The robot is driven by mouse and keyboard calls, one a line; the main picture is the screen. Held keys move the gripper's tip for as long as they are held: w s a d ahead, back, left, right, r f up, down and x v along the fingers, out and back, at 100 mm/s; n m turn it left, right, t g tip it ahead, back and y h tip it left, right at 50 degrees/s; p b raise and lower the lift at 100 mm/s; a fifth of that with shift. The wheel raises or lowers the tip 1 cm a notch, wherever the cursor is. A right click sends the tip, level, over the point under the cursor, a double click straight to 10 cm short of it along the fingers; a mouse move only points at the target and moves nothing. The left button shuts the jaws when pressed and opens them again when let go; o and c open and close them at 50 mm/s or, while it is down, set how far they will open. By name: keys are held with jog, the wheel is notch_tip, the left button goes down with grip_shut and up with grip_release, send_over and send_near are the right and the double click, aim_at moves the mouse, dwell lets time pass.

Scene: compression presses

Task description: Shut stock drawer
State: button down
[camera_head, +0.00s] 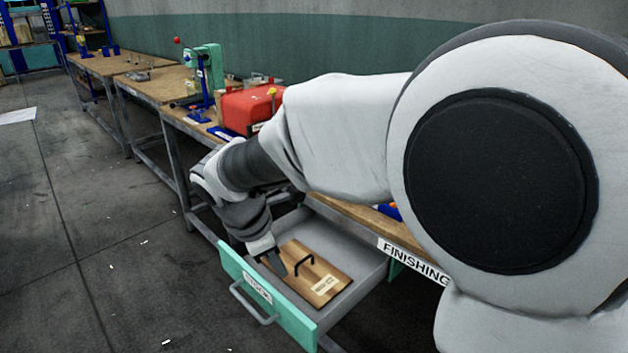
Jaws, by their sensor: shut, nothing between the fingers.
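The stock drawer (346,238) stands pulled out from under the finishing bench. It has a teal front (293,322) with a white label and a grey bar handle (252,304) on its outer face. A wooden board (328,272) with a black handle (304,262) and a small label lies inside the drawer. My gripper (279,271) is shut and empty, pointing down over the drawer just behind its front panel, beside the board's left edge. I cannot tell whether the fingertips touch the board or the front.
The bench edge (415,262) reads FINISHING. A red box (248,108) and a teal and blue press (207,75) stand on the benches behind my arm. More workbenches (100,66) run to the back left. The floor (90,230) left of the drawer is mostly clear.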

aim_at(273, 310)
jog(key=a+f+n+b, duration=0.2)
jog(key=a+f+n, duration=0.3)
jog(key=a+f, duration=0.25)
jog(key=b+x, duration=0.1)
jog(key=x, duration=0.2)
jog(key=b+x, duration=0.1)
jog(key=x, duration=0.2)
jog(key=b+x, duration=0.1)
jog(key=x, duration=0.3)
jog(key=shift+w+d+r, duration=0.1)
jog(key=shift+w+d, duration=0.1)
jog(key=shift+d, duration=0.1)
jog(key=shift+w+d, duration=0.3)
jog(key=shift+w, duration=0.05)
jog(key=w+d+p, duration=0.3)
jog(key=w+d, duration=0.2)
jog(key=w, duration=0.2)
jog(key=w+d+p, duration=0.4)
jog(key=w+d, duration=0.2)
jog(key=w+d+p, duration=0.4)
jog(key=w+d, duration=0.2)
jog(key=w, duration=0.1)
jog(key=shift+w+d, duration=0.2)
jog(key=shift+w, duration=0.2)
jog(key=shift+d, duration=0.1)
jog(key=shift+r+p, duration=0.1)
jog(key=shift+p, duration=0.2)
